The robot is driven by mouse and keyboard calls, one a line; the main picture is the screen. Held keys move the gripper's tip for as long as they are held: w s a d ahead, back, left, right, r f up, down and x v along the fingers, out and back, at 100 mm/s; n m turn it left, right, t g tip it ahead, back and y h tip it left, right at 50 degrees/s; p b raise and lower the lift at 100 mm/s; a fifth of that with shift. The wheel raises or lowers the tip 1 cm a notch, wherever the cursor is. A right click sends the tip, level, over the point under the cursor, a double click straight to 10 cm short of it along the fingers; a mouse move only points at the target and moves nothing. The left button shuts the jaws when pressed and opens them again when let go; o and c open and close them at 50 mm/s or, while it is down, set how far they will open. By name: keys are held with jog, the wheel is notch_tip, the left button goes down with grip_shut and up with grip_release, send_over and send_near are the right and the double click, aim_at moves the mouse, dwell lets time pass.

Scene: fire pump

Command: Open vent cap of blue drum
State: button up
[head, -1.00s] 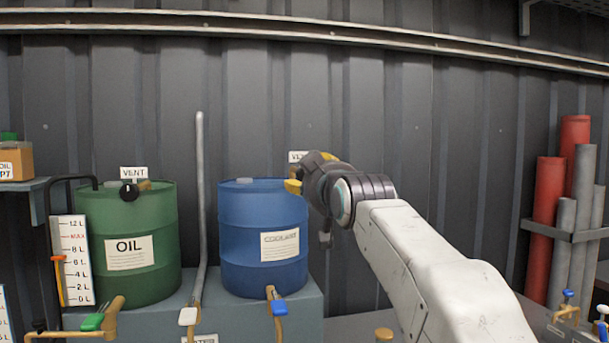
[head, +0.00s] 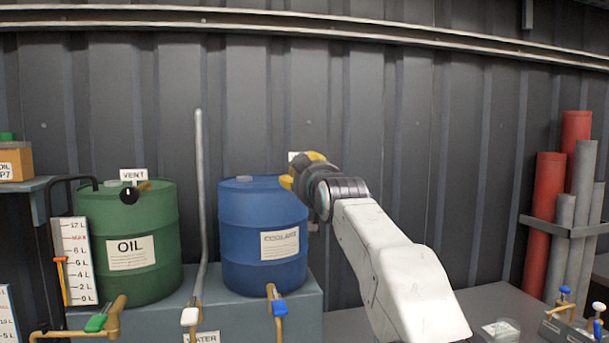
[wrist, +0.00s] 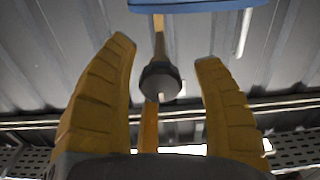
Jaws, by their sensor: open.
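The blue drum (head: 245,235), labelled COOLANT, stands on a grey bench beside the green OIL drum. My gripper (head: 297,168) is at the blue drum's upper right edge and hides its vent cap in the head view. In the wrist view, the dark round vent cap (wrist: 160,80) sits on a brass-coloured stem below the blue drum's edge (wrist: 195,4). My open gripper (wrist: 165,50) has one yellow finger on each side of the cap, with visible gaps. I see no contact.
The green drum (head: 127,250) has its own black vent cap (head: 129,194). A grey vertical pipe (head: 199,190) rises left of the blue drum. A blue-handled tap (head: 279,308) is below it. The corrugated wall (head: 400,130) is close behind.

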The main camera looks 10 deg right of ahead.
jog(key=shift+c, duration=0.3)
jog(key=c, duration=1.1)
jog(key=shift+c, duration=0.2)
jog(key=n, duration=0.6)
jog(key=shift+p, duration=0.3)
jog(key=n, duration=1.2)
jog(key=shift+r+n, duration=0.1)
jog(key=shift+n, duration=0.2)
jog(key=n, duration=0.5)
jog(key=shift+p, duration=0.35)
jog(key=shift+n, duration=0.3)
jog(key=shift+r, duration=0.1)
